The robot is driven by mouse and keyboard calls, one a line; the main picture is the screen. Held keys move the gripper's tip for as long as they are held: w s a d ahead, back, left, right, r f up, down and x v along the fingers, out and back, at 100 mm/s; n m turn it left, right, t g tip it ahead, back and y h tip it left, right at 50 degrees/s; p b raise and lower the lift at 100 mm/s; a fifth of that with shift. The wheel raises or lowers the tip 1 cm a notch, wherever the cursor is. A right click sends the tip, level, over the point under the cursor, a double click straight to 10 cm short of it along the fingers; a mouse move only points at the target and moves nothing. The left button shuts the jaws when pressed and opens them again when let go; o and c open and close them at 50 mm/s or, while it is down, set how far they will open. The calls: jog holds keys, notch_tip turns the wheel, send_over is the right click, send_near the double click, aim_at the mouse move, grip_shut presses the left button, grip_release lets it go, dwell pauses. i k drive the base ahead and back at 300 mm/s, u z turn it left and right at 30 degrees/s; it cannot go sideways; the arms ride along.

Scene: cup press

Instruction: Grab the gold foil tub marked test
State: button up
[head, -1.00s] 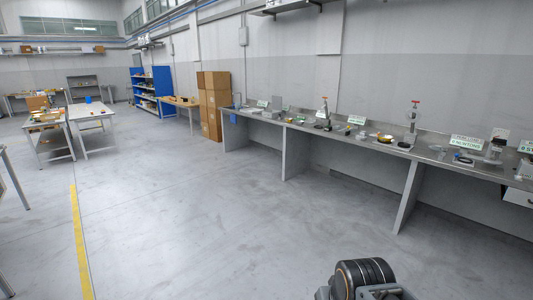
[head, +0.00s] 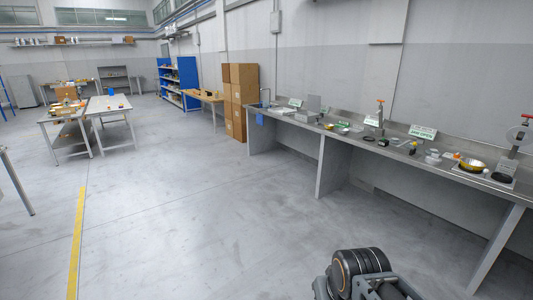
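A round gold item (head: 471,164) sits on the steel bench at the right, on or beside a press base. A smaller item with yellow on it (head: 341,129) lies farther along the same bench. Both are too small to read any marking, so I cannot tell which is the tub marked test. Part of my arm, a black and grey joint, shows at the bottom, well short of the bench. My gripper's fingers are not in view.
The long steel bench (head: 300,122) runs along the right wall, with upright panels beneath it. Stacked cardboard boxes (head: 240,90) stand at its far end. White tables (head: 109,105) stand at the left. The grey floor between is clear, with a yellow line (head: 77,240).

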aim_at(329, 127)
jog(key=i, duration=2.65)
jog(key=z, duration=0.55)
jog(key=i, duration=3.05)
jog(key=z, duration=0.4)
